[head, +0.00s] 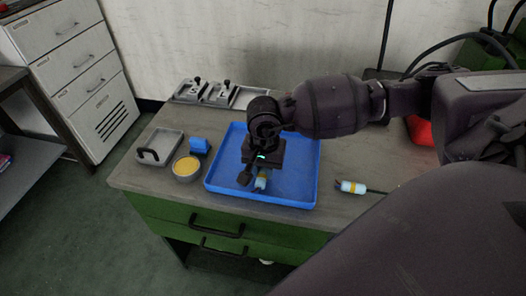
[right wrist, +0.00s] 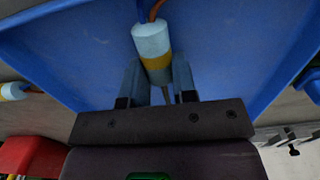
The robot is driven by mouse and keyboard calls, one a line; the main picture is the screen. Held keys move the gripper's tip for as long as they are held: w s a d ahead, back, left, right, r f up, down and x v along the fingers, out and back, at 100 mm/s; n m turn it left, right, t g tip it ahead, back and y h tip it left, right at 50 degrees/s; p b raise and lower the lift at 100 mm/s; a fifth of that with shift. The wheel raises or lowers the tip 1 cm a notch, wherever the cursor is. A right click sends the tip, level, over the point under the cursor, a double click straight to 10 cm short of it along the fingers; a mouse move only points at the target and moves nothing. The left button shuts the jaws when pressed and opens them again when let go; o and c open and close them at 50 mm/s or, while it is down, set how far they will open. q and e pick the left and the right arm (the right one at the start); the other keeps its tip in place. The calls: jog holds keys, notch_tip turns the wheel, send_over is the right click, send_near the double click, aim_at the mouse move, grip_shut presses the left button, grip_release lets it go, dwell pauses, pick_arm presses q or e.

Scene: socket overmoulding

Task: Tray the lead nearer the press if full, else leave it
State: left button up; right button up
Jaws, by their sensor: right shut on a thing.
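My right gripper (head: 258,172) points down over the blue tray (head: 300,190), shut on a lead's socket end (head: 262,183). In the right wrist view the held lead (right wrist: 152,42) is pale blue-white with a yellow band, between the two fingers (right wrist: 157,78). Blue and orange wires leave its far end. The tray floor is behind it; I cannot tell whether the lead touches it. A second lead (head: 352,187), pale with a yellow band and dark cable, lies on the bench right of the tray; its end also shows in the right wrist view (right wrist: 14,91). My left gripper is not in view.
Left of the tray are a bowl of yellow material (head: 187,168), a blue block (head: 199,146) and a grey tray (head: 160,146). Metal fixtures (head: 208,92) stand behind. A red object (head: 422,131) and green machinery (head: 482,60) are at right, partly hidden by my arm.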

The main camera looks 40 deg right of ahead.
jog(key=o, duration=1)
notch_tip(320, 180, up, 11)
jog(key=shift+d+f+p, duration=0.1)
jog(key=shift+p, duration=0.6)
